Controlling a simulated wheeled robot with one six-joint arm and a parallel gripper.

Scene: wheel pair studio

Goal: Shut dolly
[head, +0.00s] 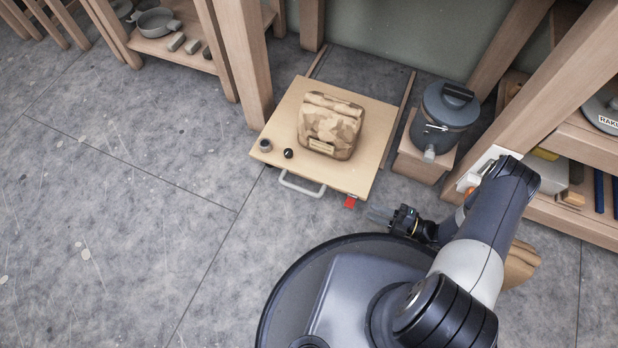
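The dolly (282,120) is a low, light wooden platform pulled out from between wooden posts, lying along two thin rails on the floor. A metal bar handle (301,187) is on its front edge.
A dark lidded bucket (444,116) stands on a wooden block (420,158) right of the dolly. Wooden shelving (575,140) stands at the right, and a shelf with pans (180,48) at the upper left. The grey floor at the left is clear.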

